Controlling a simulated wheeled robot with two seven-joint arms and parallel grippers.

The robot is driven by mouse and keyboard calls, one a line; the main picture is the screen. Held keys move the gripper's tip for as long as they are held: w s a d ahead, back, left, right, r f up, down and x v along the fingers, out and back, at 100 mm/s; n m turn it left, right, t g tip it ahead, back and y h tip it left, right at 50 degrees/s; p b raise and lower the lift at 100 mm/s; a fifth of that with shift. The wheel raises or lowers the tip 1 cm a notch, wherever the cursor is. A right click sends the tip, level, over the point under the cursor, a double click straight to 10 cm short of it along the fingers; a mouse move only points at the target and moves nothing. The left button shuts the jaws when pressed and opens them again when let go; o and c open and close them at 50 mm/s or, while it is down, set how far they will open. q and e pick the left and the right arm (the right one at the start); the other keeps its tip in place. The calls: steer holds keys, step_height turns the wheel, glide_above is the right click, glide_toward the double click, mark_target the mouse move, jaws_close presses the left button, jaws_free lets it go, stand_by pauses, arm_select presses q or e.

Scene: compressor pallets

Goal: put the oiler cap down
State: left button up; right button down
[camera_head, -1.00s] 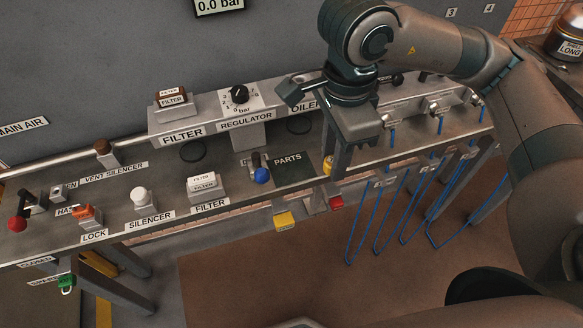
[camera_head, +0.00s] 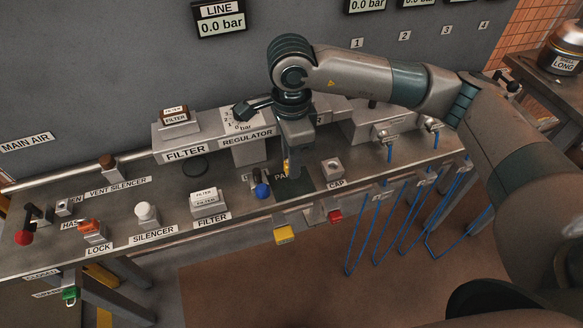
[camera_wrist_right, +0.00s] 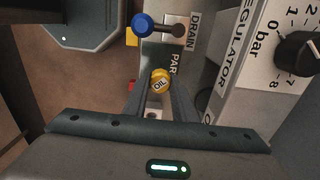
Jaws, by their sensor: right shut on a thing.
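The oiler cap, a small yellow piece, shows at the fingertips of my right gripper (camera_head: 289,168). In the right wrist view the cap (camera_wrist_right: 160,80) has its OIL marking facing the camera and sits between the two fingers (camera_wrist_right: 160,98). My right gripper is shut on it and points down over the dark PARTS mat (camera_head: 306,184). The arm hides part of the mat and its lettering. I cannot tell whether the cap touches the mat. My left gripper is not in view.
A blue-knobbed drain valve (camera_head: 262,190) stands just left of the mat. The small CAP block (camera_head: 333,169) stands right of it. The regulator box (camera_head: 238,121) is behind. The bench's front edge is close, with a yellow tag (camera_head: 284,235) hanging below.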

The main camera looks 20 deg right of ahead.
steer(key=shift+f, duration=0.5)
steer(key=shift+f+p, duration=0.55)
steer(key=shift+f, duration=0.95)
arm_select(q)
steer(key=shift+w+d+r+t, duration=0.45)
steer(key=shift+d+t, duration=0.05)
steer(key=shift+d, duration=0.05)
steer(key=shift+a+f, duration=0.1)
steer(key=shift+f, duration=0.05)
arm_select(e)
steer(key=shift+f, duration=0.15)
steer(key=c, duration=1.5)
jaws_free()
steer(key=shift+o, duration=0.2)
